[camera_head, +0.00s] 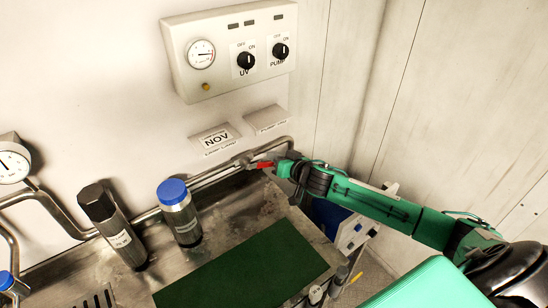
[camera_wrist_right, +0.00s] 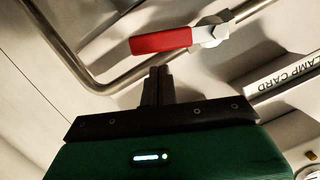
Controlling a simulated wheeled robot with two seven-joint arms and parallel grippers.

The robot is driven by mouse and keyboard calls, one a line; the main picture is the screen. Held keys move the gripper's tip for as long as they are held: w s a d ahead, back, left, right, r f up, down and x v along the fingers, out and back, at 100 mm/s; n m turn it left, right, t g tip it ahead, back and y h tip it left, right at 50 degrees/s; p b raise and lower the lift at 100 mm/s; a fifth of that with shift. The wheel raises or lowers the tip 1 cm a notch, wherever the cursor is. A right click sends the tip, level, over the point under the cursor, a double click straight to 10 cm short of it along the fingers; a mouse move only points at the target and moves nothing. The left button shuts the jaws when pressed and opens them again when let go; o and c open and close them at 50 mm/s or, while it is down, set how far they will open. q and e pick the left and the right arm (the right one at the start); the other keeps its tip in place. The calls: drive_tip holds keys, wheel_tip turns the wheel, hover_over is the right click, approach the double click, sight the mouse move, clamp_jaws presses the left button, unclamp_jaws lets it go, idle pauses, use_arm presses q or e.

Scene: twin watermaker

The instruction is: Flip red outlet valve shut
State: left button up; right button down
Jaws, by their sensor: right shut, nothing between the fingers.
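The red outlet valve handle (camera_head: 265,164) is on the steel pipe that runs along the wall, right of the middle in the head view. In the right wrist view the red handle (camera_wrist_right: 161,41) lies nearly level, joined to a pale valve body (camera_wrist_right: 209,33) on the pipe. My right gripper (camera_wrist_right: 159,70) is shut and empty, its fingertips just below the red handle in that view. I cannot tell whether they touch it. In the head view my right gripper (camera_head: 284,166) is at the right end of the handle. My left gripper is not in view.
A control box (camera_head: 232,88) with a gauge and UV and PUMP knobs hangs above. A blue-capped canister (camera_head: 181,217) and a dark-capped cylinder (camera_head: 118,235) stand to the left. A green mat (camera_head: 245,268) covers the bench front. A label card (camera_wrist_right: 284,77) sits right of the valve.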

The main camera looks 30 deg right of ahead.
sight(270, 163)
drive_tip(key=shift+a+f, duration=0.15)
drive_tip(key=shift+f, duration=0.4)
wheel_tip(270, 163, down, 2)
drive_tip(key=shift+a+m+y, duration=0.1)
drive_tip(key=shift+m+y, duration=0.2)
drive_tip(key=shift+m, duration=0.3)
drive_tip(key=shift+r, duration=0.1)
